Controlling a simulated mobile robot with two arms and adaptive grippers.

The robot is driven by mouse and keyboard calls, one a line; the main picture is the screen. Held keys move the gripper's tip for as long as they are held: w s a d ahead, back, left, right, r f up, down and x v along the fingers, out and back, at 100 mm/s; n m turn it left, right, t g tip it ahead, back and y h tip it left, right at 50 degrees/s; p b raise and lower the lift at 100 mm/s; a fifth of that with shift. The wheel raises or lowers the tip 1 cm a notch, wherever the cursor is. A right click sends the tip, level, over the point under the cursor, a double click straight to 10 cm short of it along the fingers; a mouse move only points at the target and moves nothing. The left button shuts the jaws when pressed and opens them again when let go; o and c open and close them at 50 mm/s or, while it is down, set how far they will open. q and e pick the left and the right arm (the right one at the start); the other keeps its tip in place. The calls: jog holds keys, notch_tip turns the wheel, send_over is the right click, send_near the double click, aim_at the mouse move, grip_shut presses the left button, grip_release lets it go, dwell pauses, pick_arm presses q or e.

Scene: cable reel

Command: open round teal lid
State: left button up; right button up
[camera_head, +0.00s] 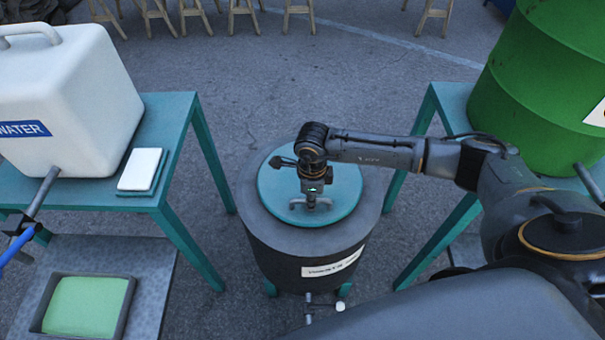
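The round teal lid (340,196) lies flat on top of a dark grey drum (285,238) in the middle of the head view. It looks seated on the drum, with no gap showing. My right gripper (312,204) points down over the lid's middle, at a small grey handle-like part. Wrist and fingers cover most of that part. I cannot tell whether the fingers are closed on it. My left gripper is out of view.
A teal table (172,107) on the left bears a white water tank (75,95) and a white pad (140,168). A green barrel (530,80) stands on a teal table at right. A green-filled tray (86,306) is at lower left. Stools line the back.

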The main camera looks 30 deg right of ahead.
grip_shut()
jog(key=shift+w+d+r+p, duration=0.15)
jog(key=shift+r+p, duration=0.25)
jog(key=shift+r, duration=0.3)
jog(key=shift+w+r+p, duration=0.2)
jog(key=shift+r+p, duration=0.15)
jog(key=shift+r, duration=0.35)
jog(key=shift+w+d+r+p, duration=0.15)
jog(key=shift+r+p, duration=0.25)
jog(key=shift+r, duration=0.3)
jog(key=shift+w+d+r+p, duration=0.55)
jog(key=shift+w+d+r, duration=0.7)
jog(key=shift+w+r, duration=1.9)
jog(key=shift+w+d+r+p, duration=0.5)
jog(key=shift+w+d+r, duration=1.15)
jog(key=shift+r, duration=2.45)
jog(key=w+d+r+b, duration=0.2)
jog(key=w, duration=0.4)
jog(key=w+d+r+b, duration=0.2)
jog(key=w, duration=0.5)
jog(key=shift+d+r, duration=0.15)
jog(key=shift+d, duration=0.25)
